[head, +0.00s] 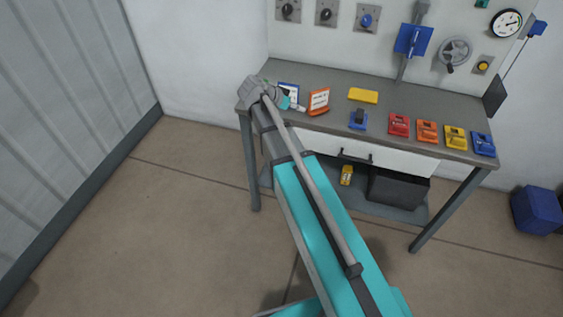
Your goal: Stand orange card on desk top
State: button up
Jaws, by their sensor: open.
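The orange card (319,101), with a white label, is at the left part of the grey desk top (385,93). It looks upright or leaning back a little, with its lower edge at the desk top. My gripper (295,103) is just left of the card, low over the desk, partly hidden by my arm's end. It is open, and a small gap seems to lie between it and the card. I cannot tell if they touch.
A blue and white card (289,90) stands behind my gripper. Red (399,125), orange (427,131), yellow (456,138) and blue (482,144) items line the front edge. A control panel (390,40) rises behind.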

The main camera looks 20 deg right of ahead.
jog(key=s+a+f+n+y, duration=0.3)
jog(key=s+a+n+y, duration=0.2)
jog(key=s, duration=0.4)
jog(key=s+a+f+n+g+y, duration=0.1)
jog(key=s+a+f+n+y, duration=0.3)
jog(key=s+n, duration=0.3)
jog(key=shift+s+a+f+n+g+y, duration=0.15)
jog(key=shift+s+a+n+g+y, duration=0.15)
jog(key=shift+s+a+y, duration=0.75)
